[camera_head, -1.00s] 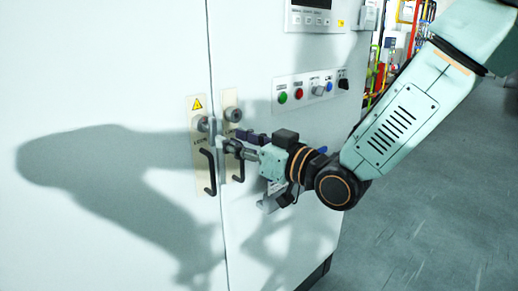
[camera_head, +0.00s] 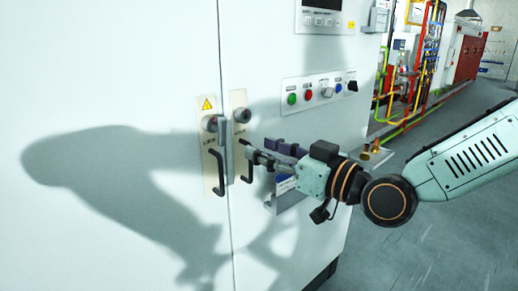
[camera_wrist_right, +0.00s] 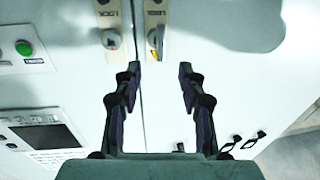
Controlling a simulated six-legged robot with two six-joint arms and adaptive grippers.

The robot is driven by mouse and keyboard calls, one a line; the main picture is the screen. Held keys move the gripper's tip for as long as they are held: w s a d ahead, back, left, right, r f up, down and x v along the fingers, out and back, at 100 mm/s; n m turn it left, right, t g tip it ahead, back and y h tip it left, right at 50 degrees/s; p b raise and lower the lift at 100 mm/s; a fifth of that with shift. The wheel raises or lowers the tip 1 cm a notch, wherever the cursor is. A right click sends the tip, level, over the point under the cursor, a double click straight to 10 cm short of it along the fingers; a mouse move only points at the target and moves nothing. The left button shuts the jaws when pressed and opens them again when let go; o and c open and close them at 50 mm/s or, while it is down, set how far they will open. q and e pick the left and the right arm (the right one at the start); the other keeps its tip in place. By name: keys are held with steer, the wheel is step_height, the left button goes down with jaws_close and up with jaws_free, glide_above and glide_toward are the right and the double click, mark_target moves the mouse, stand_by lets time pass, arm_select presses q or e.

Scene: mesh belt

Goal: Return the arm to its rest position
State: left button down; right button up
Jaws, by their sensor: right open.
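My right arm comes in from the right in the head view. Its gripper (camera_head: 268,158) is in front of the white cabinet, close to the black door handle (camera_head: 247,163) on the right door. In the right wrist view the two dark fingers of the right gripper (camera_wrist_right: 157,85) stand wide apart with nothing between them. The lock knobs at the door seam show beyond the fingertips, including one knob (camera_wrist_right: 111,40) on the left. My left gripper is in neither view.
The white cabinet (camera_head: 120,60) fills the left and middle. A button panel (camera_head: 320,92) and a display (camera_head: 322,18) are on its right door. A second black handle (camera_head: 217,172) is on the left door. Grey floor (camera_head: 420,255) is open at right, with coloured pipes (camera_head: 425,70) behind.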

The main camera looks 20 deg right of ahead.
steer(key=shift+s, duration=0.1)
steer(key=s+d+f+m+g+h+b, duration=0.1)
steer(key=s+f+m+g+h+b, duration=0.2)
steer(key=f, duration=1.3)
steer(key=s+d+f+m+g+h+b, duration=0.1)
steer(key=s+f+m+g+h, duration=0.35)
steer(key=f, duration=1.05)
steer(key=s+f+n+g+b, duration=0.1)
steer(key=s+f+g+b, duration=0.3)
steer(key=s+f, duration=1.7)
steer(key=s+g+h, duration=0.1)
steer(key=s+g, duration=0.2)
steer(key=g, duration=0.2)
steer(key=shift+a+f+n, duration=0.1)
steer(key=shift+n, duration=0.15)
